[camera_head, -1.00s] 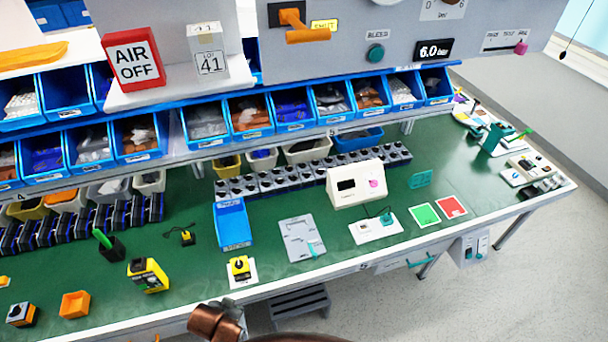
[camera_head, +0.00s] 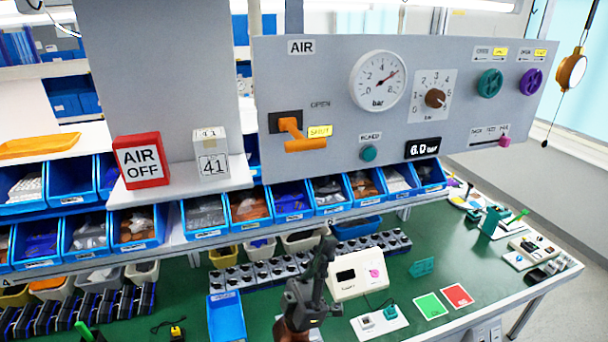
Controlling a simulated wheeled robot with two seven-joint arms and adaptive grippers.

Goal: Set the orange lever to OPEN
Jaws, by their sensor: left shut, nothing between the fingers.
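The orange lever (camera_head: 304,144) is on the left of the grey wall panel (camera_head: 340,90), under the AIR label. Its handle points to the right, beside the yellow SHUT tag (camera_head: 319,131). The word OPEN (camera_head: 320,105) is printed above it. My left gripper (camera_head: 328,243) is dark and points up, in front of the bench and below the panel. It is shut and empty, well apart from the lever. My right gripper is out of view.
A shelf (camera_head: 190,190) left of the lever holds a red and white AIR OFF sign (camera_head: 141,161) and a box marked 41 (camera_head: 211,155). Blue bins line up below. The panel also has a gauge (camera_head: 379,80), a brown knob (camera_head: 435,98) and a 6.0 bar display (camera_head: 422,148).

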